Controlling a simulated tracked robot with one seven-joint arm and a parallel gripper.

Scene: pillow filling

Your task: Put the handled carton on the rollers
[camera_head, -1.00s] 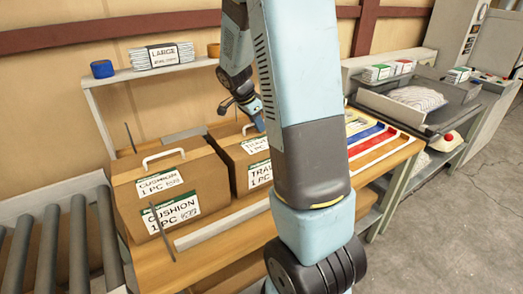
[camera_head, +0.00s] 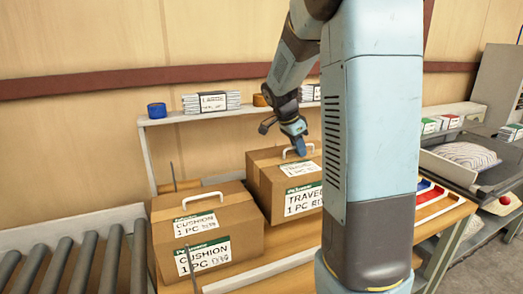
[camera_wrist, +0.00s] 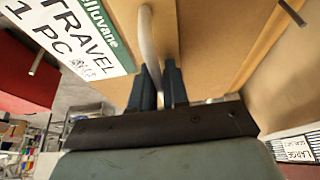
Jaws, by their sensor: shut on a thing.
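Two brown cartons with white top handles show in the head view. My gripper (camera_head: 299,150) is shut on the white handle (camera_wrist: 149,45) of the right carton, labelled TRAVEL (camera_head: 262,185). In the wrist view, the handle runs between my fingers and the TRAVEL carton (camera_wrist: 205,50) fills the upper part. This carton looks slightly raised, but its underside is hidden, so I cannot tell how far. The CUSHION carton (camera_head: 250,228) sits to its left on the wooden bench (camera_head: 285,262). The rollers (camera_head: 55,265) are at the lower left, beyond the CUSHION carton.
The CUSHION carton stands between the TRAVEL carton and the rollers. A rear shelf (camera_head: 180,117) holds a blue roll (camera_head: 157,110) and a stack marked LARGE (camera_head: 211,101). Thin upright rods stand near the CUSHION carton. Coloured trays (camera_head: 430,190) lie to the right.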

